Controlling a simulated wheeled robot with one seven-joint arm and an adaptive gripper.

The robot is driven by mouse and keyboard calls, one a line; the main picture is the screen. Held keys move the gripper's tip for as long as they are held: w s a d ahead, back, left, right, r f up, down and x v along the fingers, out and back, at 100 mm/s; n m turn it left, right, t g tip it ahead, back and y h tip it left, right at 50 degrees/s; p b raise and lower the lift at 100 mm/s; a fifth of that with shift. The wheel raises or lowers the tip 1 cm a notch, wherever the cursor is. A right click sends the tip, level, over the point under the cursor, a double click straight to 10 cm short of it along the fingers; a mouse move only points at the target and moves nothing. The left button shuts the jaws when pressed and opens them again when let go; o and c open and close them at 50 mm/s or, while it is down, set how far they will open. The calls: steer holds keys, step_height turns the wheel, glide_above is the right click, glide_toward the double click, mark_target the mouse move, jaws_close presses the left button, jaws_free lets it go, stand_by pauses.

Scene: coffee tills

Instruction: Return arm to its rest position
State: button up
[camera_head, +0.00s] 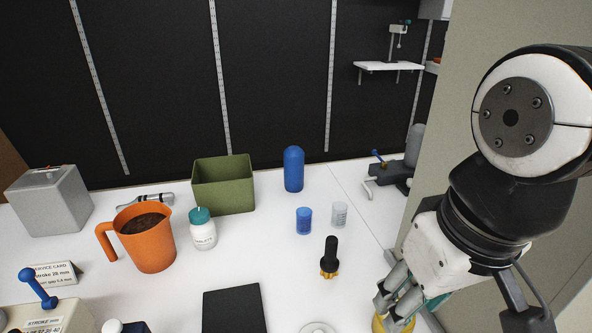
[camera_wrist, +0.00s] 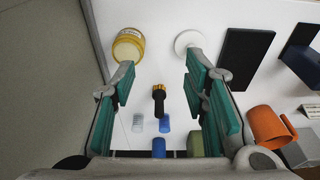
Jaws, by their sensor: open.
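My gripper (camera_head: 402,303) hangs at the lower right in the head view, below the white and black arm links. In the wrist view its two fingers with green pads are spread apart and my gripper (camera_wrist: 160,76) is empty. A yellow-rimmed round container (camera_wrist: 128,46) stands beyond the left fingertip. A white round disc (camera_wrist: 188,42) lies beyond the right fingertip. In the head view the yellow container (camera_head: 379,326) is partly hidden behind my fingers.
On the white table stand a black tool with a gold base (camera_head: 330,258), blue cup (camera_head: 304,220), clear cup (camera_head: 339,214), blue bottle (camera_head: 293,170), green bin (camera_head: 222,184), white jar (camera_head: 203,230) and orange jug (camera_head: 147,245). A black pad (camera_head: 234,311) lies in front.

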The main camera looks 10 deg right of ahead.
steer(key=shift+s+f, duration=0.1)
steer(key=shift+s, duration=0.25)
step_height(320, 180, up, 11)
steer(key=t+p, duration=0.2)
steer(key=p, duration=0.7)
steer(key=shift+d+f, duration=0.15)
steer(key=shift+f, duration=0.05)
